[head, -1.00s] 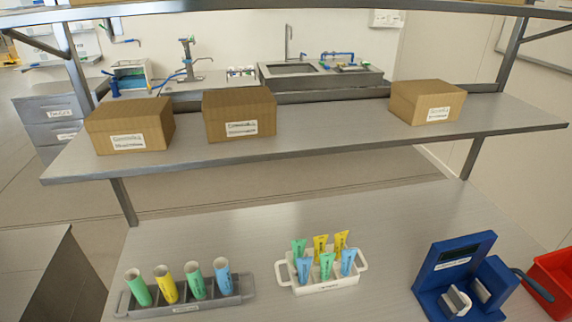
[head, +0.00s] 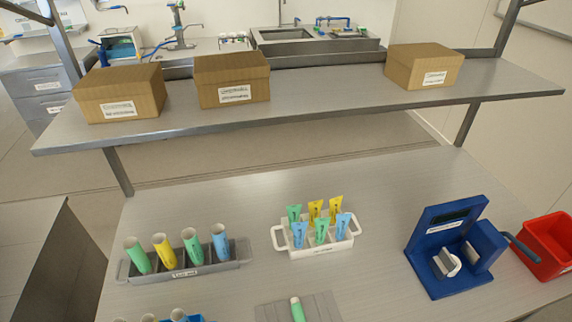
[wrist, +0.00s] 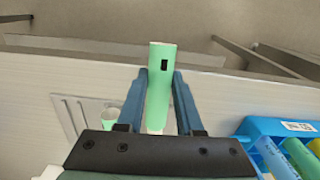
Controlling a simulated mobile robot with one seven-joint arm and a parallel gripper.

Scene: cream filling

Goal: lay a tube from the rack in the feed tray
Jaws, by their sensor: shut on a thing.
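My gripper (wrist: 160,98) is shut on a green tube (wrist: 158,88) in the wrist view. The tube stands roughly upright between the fingers, with a small black mark near its top. A flat pale grey ribbed tray (wrist: 72,108) is left of it, with another green tube (wrist: 108,121) on it. In the head view the tray (head: 268,311) and its tube (head: 297,309) are cut by the lower edge. A blue rack (wrist: 248,127) with several tubes is to the right in the wrist view. My gripper is outside the head view.
A grey rack (head: 184,272) with green, yellow and blue tubes stands left. A white carrier (head: 313,249) with several flat-ended tubes is central. A blue machine (head: 437,222) and red bin (head: 547,245) are right. A shelf (head: 330,112) with cardboard boxes spans above.

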